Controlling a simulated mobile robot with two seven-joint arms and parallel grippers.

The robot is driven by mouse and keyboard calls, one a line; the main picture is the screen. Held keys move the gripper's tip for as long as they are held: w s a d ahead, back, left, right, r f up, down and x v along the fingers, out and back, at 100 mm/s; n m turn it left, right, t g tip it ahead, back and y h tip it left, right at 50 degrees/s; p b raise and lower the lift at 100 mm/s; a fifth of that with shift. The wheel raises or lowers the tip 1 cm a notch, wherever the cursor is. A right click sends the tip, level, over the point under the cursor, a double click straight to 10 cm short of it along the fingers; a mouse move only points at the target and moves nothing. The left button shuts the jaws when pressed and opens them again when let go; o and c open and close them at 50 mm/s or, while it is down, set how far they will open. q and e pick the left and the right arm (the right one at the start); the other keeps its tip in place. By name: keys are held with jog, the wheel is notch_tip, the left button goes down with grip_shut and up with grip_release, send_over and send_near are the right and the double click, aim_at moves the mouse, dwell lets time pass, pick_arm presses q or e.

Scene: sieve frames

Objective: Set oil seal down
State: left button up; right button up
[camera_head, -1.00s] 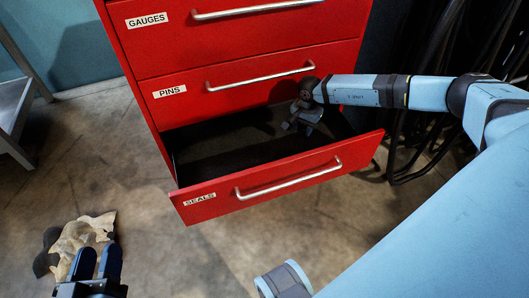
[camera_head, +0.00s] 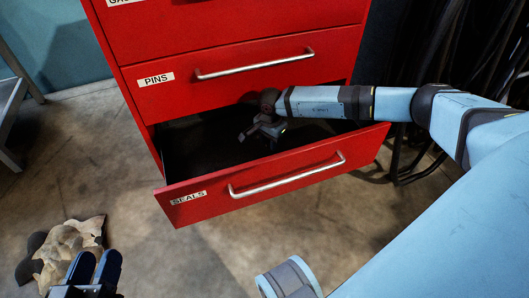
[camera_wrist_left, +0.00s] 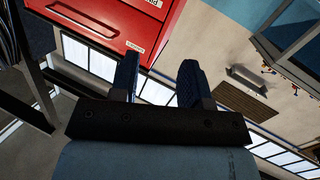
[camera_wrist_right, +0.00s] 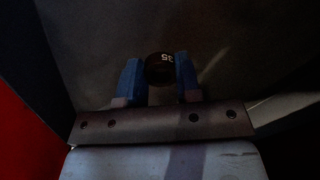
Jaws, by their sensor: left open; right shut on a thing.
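The oil seal (camera_wrist_right: 160,69) is a small dark ring marked 35, between the blue fingers of my right gripper (camera_wrist_right: 158,76) in the right wrist view. My right gripper is shut on it. In the head view my right gripper (camera_head: 249,134) reaches into the open drawer labelled SEALS (camera_head: 275,182), behind its front panel; the seal is too dark to make out there. A dark surface lies behind the seal; I cannot tell whether they touch. My left gripper (camera_head: 95,262) is open and empty at the lower left, outside the drawer; its fingers also show in the left wrist view (camera_wrist_left: 160,78).
The red cabinet (camera_head: 230,38) has shut drawers above, including PINS (camera_head: 215,90). The open drawer's walls surround my right gripper. Crumpled tan cloth (camera_head: 68,248) lies on the floor near my left gripper. Black cables (camera_head: 470,60) hang at the right.

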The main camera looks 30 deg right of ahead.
aim_at(265, 155)
jog(key=shift+w+a, duration=0.2)
jog(key=shift+a, duration=0.65)
notch_tip(265, 155, down, 3)
jog(key=shift+b, duration=1.05)
jog(key=shift+f, duration=0.4)
jog(key=shift+r, duration=0.15)
jog(key=shift+f, duration=0.2)
jog(key=o, duration=0.9)
pick_arm(q)
jog(key=shift+w+a+f+m+t, duration=0.1)
jog(key=shift+w+a+m+t, duration=0.3)
jog(key=shift+w+m, duration=0.25)
